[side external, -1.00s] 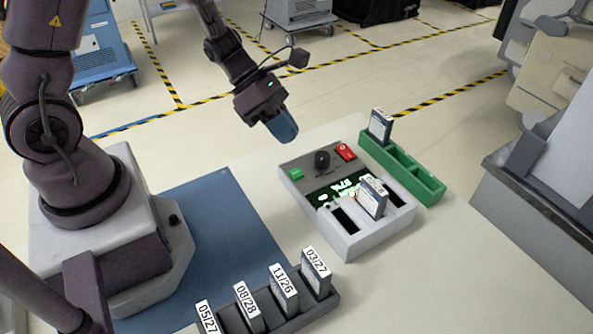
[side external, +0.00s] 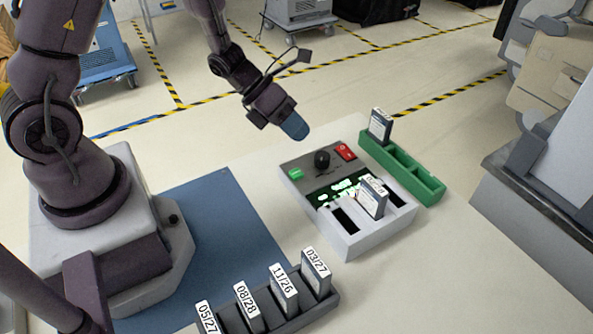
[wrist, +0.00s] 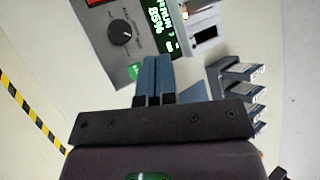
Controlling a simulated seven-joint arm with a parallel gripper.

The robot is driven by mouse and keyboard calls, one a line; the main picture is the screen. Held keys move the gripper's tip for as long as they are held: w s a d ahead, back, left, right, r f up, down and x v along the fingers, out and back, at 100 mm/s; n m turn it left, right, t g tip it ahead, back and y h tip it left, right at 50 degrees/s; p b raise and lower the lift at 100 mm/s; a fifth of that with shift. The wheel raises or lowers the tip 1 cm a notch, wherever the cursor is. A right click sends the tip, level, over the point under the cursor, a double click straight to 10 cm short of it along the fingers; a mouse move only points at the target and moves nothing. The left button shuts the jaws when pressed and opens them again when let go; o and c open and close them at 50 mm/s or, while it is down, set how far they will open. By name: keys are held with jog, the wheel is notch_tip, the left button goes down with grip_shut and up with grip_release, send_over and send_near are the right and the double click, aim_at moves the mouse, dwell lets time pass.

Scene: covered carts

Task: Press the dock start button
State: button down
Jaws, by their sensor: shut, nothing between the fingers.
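The dock (side external: 357,231) is a grey box on the table with a lit green display (side external: 345,187), a black knob (side external: 322,160), a red switch (side external: 345,151) and a green button (side external: 295,174) at its left corner. One battery (side external: 372,199) stands in a dock slot. My gripper (side external: 297,130) is shut and empty, above and behind the dock's far edge. In the wrist view the blue fingertips (wrist: 154,62) are together, just below the green button (wrist: 134,71) in the picture, with the knob (wrist: 120,33) beyond. The display (wrist: 160,20) shows 85%. I see no contact with the button.
A green tray (side external: 425,184) with one battery (side external: 380,124) stands right of the dock. A dark rack (side external: 325,304) with several date-labelled batteries stands at the front. A blue mat (side external: 215,230) lies left of the dock.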

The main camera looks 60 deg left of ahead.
aim_at(296, 170)
jog(key=shift+f, duration=3.35)
jog(key=shift+f, duration=0.4)
jog(key=shift+f, duration=0.4)
jog(key=shift+r, duration=0.8)
jog(key=shift+r, duration=0.1)
jog(key=shift+r, duration=2.45)
